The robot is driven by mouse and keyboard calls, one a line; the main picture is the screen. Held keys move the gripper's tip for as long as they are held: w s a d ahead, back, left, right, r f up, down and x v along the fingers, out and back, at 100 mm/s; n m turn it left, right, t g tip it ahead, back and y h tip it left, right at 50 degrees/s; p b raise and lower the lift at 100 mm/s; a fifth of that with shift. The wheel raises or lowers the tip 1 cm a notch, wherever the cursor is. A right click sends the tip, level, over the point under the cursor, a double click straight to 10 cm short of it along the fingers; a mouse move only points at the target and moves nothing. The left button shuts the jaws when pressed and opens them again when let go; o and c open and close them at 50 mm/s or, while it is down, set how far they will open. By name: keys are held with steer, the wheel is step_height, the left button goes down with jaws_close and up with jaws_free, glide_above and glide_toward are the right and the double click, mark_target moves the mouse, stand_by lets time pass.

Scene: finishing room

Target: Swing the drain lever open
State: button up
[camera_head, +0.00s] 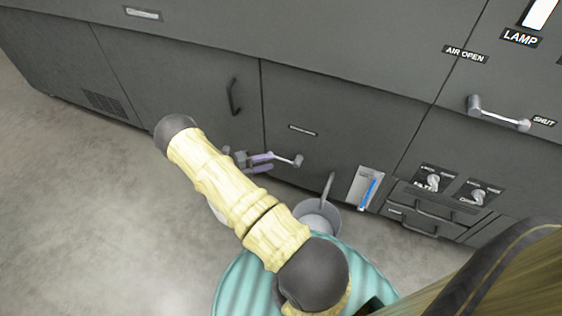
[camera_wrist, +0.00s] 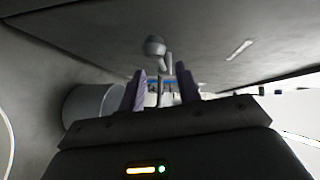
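The drain lever (camera_head: 286,159) is a small silver handle low on the dark grey cabinet front. In the head view it lies nearly level, its end to the right of my gripper (camera_head: 263,162). In the wrist view the lever (camera_wrist: 155,46) shows a rounded grey end and a stem just beyond my gripper (camera_wrist: 162,82). My two purple fingers are apart, with a gap between them. I cannot tell whether either finger touches the lever. My pale yellow arm hides part of the cabinet's foot and floor in the head view.
A grey bucket (camera_head: 318,214) stands under a spout (camera_head: 328,186) right of the lever; it also shows in the wrist view (camera_wrist: 88,104). A blue gauge (camera_head: 369,188), knobs (camera_head: 432,183) and the air lever (camera_head: 498,115) lie further right. Floor at left is clear.

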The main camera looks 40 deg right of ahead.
mark_target(281, 159)
steer(key=b+x, duration=0.1)
steer(key=x, duration=0.5)
steer(key=shift+b, duration=0.4)
jaws_close()
